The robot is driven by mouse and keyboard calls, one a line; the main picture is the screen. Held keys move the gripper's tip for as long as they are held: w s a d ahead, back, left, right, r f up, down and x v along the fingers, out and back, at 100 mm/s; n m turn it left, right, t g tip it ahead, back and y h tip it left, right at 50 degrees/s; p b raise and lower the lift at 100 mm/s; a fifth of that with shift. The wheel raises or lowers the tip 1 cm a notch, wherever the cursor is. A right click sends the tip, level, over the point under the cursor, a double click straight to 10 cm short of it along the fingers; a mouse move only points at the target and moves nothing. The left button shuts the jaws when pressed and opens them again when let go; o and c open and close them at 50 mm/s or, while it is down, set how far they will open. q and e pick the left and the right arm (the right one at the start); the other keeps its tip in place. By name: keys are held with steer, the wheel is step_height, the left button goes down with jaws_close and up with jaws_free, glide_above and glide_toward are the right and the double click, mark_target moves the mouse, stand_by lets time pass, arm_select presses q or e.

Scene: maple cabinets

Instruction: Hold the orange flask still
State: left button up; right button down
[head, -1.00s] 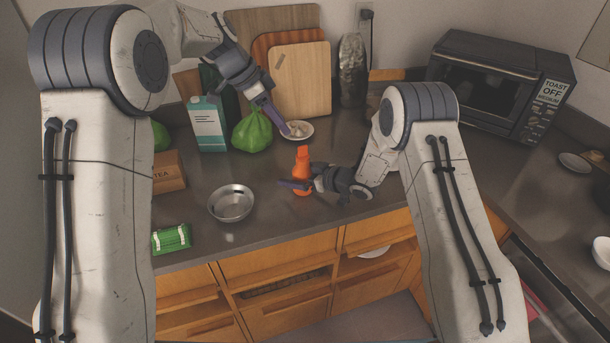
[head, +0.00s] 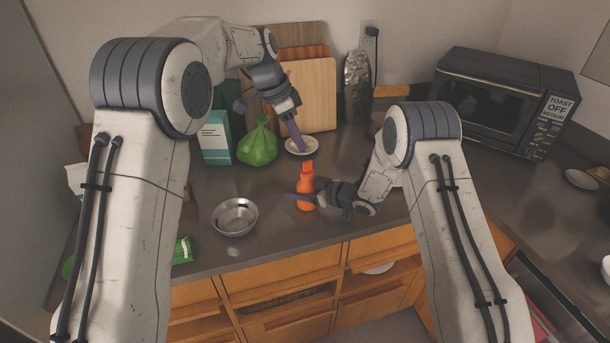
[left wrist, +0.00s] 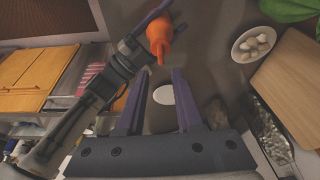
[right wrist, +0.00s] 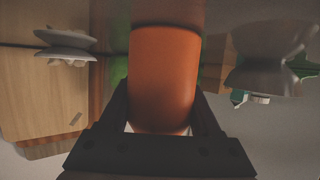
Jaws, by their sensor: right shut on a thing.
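The orange flask (head: 306,187) stands upright on the grey counter near its front edge. My right gripper (head: 303,196) is shut around the flask's body from the right. In the right wrist view the orange body (right wrist: 165,80) fills the space between the fingers.
A metal bowl (head: 234,217) sits left of the flask. A green bag (head: 257,143), a teal carton (head: 215,140) and cutting boards (head: 310,95) stand behind. A toaster oven (head: 505,98) is at the back right. The counter between flask and bowl is clear.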

mark_target(307, 161)
arm_select(q)
steer(key=shift+x, duration=4.1)
steer(key=shift+w+d, duration=0.1)
steer(key=shift+w, duration=0.1)
jaws_close()
